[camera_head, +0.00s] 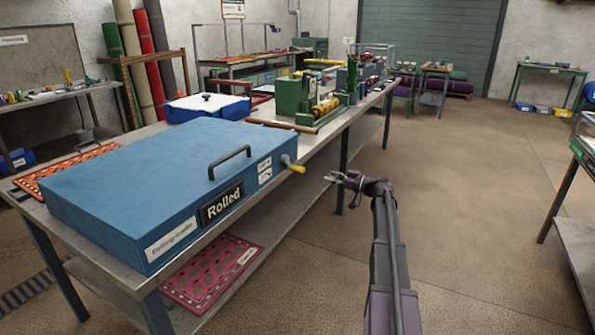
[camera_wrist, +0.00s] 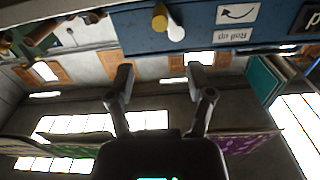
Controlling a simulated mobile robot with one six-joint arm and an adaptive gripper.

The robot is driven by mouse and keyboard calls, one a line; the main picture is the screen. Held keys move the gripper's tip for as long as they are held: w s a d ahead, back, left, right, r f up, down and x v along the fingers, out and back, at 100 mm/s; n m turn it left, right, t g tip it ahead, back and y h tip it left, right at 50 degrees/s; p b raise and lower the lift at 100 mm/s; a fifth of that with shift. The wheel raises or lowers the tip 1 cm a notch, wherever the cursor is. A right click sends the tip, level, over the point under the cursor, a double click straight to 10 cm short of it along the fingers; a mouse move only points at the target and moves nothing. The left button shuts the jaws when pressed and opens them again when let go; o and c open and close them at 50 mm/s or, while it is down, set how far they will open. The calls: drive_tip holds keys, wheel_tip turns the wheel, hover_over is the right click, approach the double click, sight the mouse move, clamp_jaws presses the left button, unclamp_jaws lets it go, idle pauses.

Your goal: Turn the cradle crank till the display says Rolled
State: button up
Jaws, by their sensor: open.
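The rolling cradle is a long blue box (camera_head: 150,185) with a dark handle on its lid, on the metal bench at the left in the head view. Its front display (camera_head: 221,204) reads "Rolled". The crank (camera_head: 293,165) is a white arm with a yellow knob on the box's right end; it also shows at the top of the wrist view (camera_wrist: 161,18). My gripper (camera_head: 332,178) is open and empty, to the right of the crank and apart from it. In the wrist view its two fingers (camera_wrist: 160,80) are spread with nothing between them.
A green machine (camera_head: 290,98) and a brown rod (camera_head: 281,126) are farther back on the bench (camera_head: 330,130). A pink patterned rug (camera_head: 215,270) lies on the lower shelf. An orange rug (camera_head: 60,168) shows behind the blue box.

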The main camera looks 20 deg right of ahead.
sight(291, 167)
drive_tip(key=shift+a, duration=0.1)
drive_tip(key=x, duration=1.3)
drive_tip(key=shift+w+a, duration=0.2)
drive_tip(key=shift+w, duration=0.1)
clamp_jaws()
drive_tip(key=shift+a, duration=0.2)
drive_tip(key=shift+d, duration=0.1)
